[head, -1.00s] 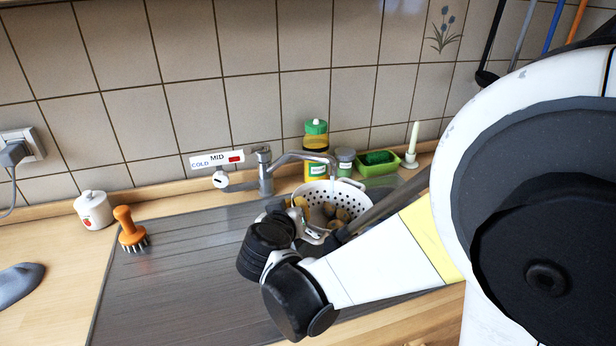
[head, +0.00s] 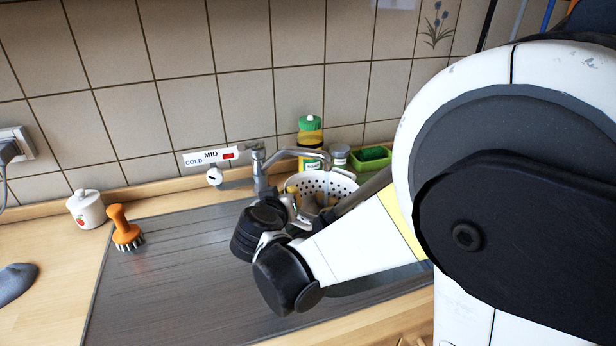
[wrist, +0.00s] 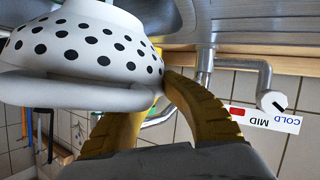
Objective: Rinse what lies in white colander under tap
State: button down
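The white colander (head: 338,180) with dark holes stands below the tap spout, and round brownish things (head: 322,198) lie in it. It also shows close up in the wrist view (wrist: 85,45). The metal tap (head: 260,172) has its spout over the colander; I cannot tell whether water runs. My gripper (head: 296,197) is at the colander's near left side. In the wrist view its yellow-brown ribbed fingers (wrist: 155,105) are at the colander's thick white rim or handle, which partly hides one of them. I cannot tell whether they are closed on it.
A COLD/MID sign (head: 214,156) with a red mark is beside the tap. A green-capped bottle (head: 310,135), a grey-lidded jar (head: 340,155) and a green tray (head: 371,158) stand behind the colander. An orange brush (head: 124,228) and white pot (head: 87,208) are left. The drainboard (head: 165,285) is largely clear.

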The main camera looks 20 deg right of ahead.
jog(key=shift+w+d, duration=0.2)
jog(key=shift+w, duration=1.85)
jog(key=shift+s+a, duration=1.7)
jog(key=shift+s, duration=0.25)
jog(key=shift+s, duration=0.1)
jog(key=shift+s+a, duration=0.15)
jog(key=shift+s, duration=0.95)
jog(key=shift+s+a, duration=0.2)
jog(key=shift+s, duration=0.95)
jog(key=shift+s+a, duration=0.15)
jog(key=shift+s, duration=0.95)
